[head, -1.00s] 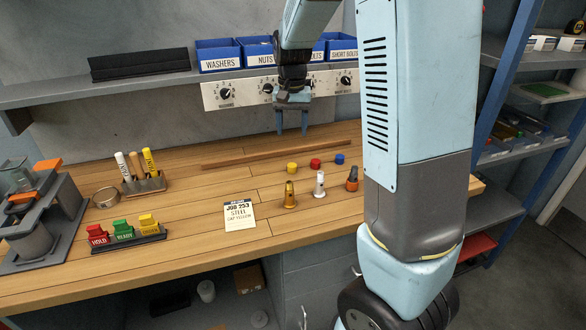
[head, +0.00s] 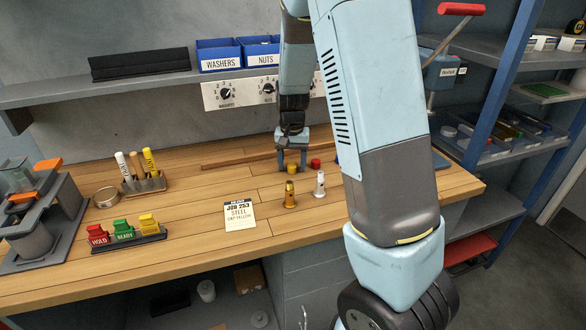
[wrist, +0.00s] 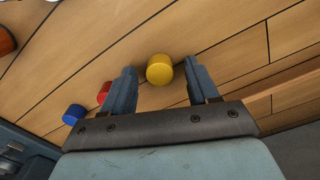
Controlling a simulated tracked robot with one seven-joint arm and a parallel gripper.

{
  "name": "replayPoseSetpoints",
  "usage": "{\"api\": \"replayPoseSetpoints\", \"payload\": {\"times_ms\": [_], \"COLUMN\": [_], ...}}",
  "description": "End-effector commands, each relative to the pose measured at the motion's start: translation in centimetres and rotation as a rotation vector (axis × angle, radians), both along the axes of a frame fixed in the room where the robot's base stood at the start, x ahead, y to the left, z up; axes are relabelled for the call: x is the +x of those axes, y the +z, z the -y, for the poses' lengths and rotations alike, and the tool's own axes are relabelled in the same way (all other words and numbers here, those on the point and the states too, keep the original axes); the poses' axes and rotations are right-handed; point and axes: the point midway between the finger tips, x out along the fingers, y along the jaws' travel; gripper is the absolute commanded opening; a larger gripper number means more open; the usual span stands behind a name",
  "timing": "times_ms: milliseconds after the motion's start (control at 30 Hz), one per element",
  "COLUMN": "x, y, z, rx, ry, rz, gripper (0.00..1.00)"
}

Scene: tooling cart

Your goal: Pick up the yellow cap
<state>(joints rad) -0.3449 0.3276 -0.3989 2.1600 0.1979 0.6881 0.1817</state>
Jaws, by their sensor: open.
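The yellow cap (head: 292,169) is a small round cap on the wooden bench. In the wrist view the yellow cap (wrist: 160,69) lies between the tips of my open fingers, with a gap on each side. My gripper (head: 291,164) points down at it with its fingers apart and empty; the wrist view also shows my gripper (wrist: 161,88) open. I cannot tell exactly how far the fingertips are above the bench.
A red cap (head: 315,163) is close to the right; in the wrist view a blue cap (wrist: 74,114) lies beyond it. A brass post (head: 290,195) and a white-topped post (head: 319,185) stand nearer the front. A job card (head: 239,215) lies left of them.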

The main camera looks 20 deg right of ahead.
Motion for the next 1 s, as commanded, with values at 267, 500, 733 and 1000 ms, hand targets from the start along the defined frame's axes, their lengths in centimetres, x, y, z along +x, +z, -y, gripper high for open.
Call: {"api": "replayPoseSetpoints", "payload": {"times_ms": [267, 500, 733, 1000], "x": [0.01, 0.01, 0.01, 0.01], "y": [-0.51, -0.49, -0.49, -0.48], "z": [0.02, 0.05, 0.06, 0.08], "rx": [0.000, 0.000, 0.000, 0.000], "ry": [-0.001, -0.001, -0.001, -0.001], "rz": [0.000, 0.000, 0.000, 0.000], "gripper": [0.59, 0.40, 0.18, 0.02]}}
